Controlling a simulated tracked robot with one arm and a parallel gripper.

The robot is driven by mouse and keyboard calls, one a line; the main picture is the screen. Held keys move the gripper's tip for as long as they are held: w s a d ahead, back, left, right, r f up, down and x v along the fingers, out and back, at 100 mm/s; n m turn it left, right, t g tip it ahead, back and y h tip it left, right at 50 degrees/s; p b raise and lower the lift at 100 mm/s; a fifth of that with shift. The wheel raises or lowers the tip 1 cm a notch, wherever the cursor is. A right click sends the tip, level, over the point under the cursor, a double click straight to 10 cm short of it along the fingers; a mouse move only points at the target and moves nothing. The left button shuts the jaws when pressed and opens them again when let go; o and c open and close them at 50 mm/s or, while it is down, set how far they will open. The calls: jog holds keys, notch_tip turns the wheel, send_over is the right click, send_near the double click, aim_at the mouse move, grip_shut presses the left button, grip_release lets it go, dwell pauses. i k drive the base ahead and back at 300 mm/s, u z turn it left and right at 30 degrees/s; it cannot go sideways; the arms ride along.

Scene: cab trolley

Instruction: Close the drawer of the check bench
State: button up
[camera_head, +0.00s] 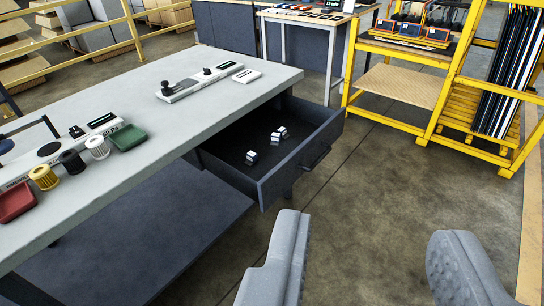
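The check bench (190,115) has a light grey top and stands at the left and middle of the view. Its dark grey drawer (290,171) is pulled out from under the top's right end. A dark bar handle (317,158) is on the drawer's front. Two small white and dark parts (279,134) (251,156) lie inside the drawer. My gripper (370,245) shows at the bottom right with two grey fingers wide apart. Nothing is between the fingers. It is apart from the drawer, nearer to me and to its right.
On the bench top are a gauge-like fixture (200,82), a red tray (16,202), a green tray (128,138) and several small cylinders. A yellow trolley frame (445,85) stands at the back right. The concrete floor (400,190) between drawer and trolley is clear.

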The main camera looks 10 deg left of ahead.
aim_at(313, 128)
jog(key=u, duration=0.15)
jog(key=i, duration=1)
jog(key=z, duration=0.05)
